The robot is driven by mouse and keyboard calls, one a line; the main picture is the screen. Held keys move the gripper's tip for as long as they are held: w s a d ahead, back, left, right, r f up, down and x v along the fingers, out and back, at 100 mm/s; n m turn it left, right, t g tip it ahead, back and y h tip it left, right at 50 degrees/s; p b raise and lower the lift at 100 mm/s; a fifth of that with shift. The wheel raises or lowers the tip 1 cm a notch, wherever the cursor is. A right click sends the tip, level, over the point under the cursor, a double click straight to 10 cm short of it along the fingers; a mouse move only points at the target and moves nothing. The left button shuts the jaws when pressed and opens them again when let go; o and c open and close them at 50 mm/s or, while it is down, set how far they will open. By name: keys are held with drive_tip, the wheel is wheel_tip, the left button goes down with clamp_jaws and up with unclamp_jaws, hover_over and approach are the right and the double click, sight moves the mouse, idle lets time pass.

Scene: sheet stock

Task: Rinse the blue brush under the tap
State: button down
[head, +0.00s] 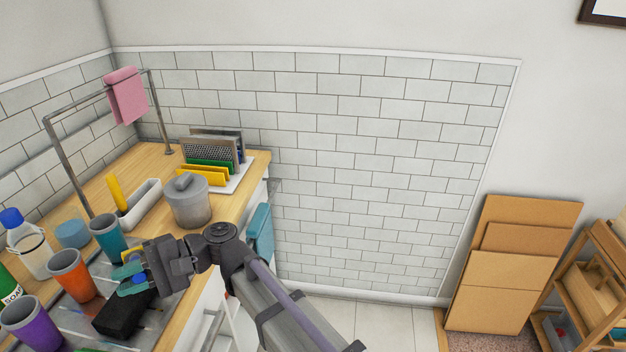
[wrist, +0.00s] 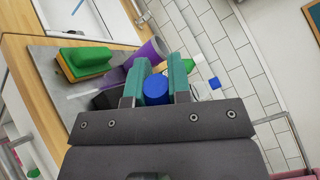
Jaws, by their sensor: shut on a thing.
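My gripper (head: 130,272) is over the grey draining surface at the left of the head view, among the cups. In the wrist view, its teal fingers (wrist: 158,82) are closed on both sides of a blue round piece (wrist: 156,90), which appears to be the blue brush seen end-on. The rest of the brush is hidden by the gripper, and I cannot see its bristles. I cannot make out a tap or running water in either view.
An orange cup (head: 72,275), teal cup (head: 107,238) and purple cup (head: 30,325) crowd the gripper. A black block (head: 124,312) lies below it. A grey lidded canister (head: 187,200) stands behind.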

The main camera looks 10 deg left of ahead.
drive_tip(key=s+a, duration=0.4)
drive_tip(key=s, duration=1.2)
drive_tip(key=s+a, duration=0.5)
drive_tip(key=s, duration=1.1)
drive_tip(key=s+a, duration=0.4)
drive_tip(key=s, duration=1.3)
drive_tip(key=shift+a, duration=0.2)
idle(1.6)
drive_tip(key=shift+s, duration=0.1)
idle(0.8)
